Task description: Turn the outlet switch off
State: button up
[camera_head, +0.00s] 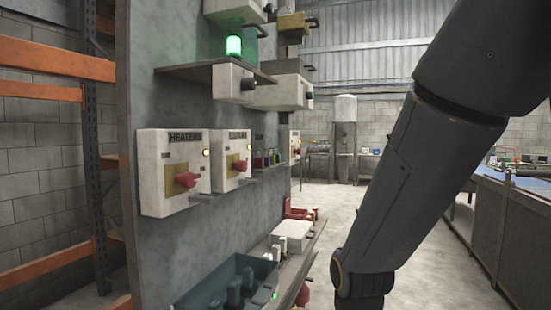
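A grey upright panel (220,120) carries two white switch boxes side by side. The nearer box (152,170) is labelled HEATER and has a red knob (187,180) on a yellow plate and a small yellow light. The second box (226,180), just to its right, has a similar red knob (240,165) and a yellow light. Its label is too small to read for sure, so I cannot tell whether it is the outlet switch. My dark arm comes down on the right, apart from the boxes. My gripper is below the frame and out of view.
A shelf (200,72) with a lit green lamp (234,46) juts out above the boxes. Below them, a teal bin (215,285) and a white box (292,230) sit on a lower ledge. Orange racking (50,60) stands at left. Open floor (410,262) lies right of the panel.

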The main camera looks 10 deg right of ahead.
aim_at(242, 166)
jog(key=k, duration=1.15)
jog(key=z, duration=0.75)
jog(key=i, duration=1.6)
jog(key=u, duration=0.5)
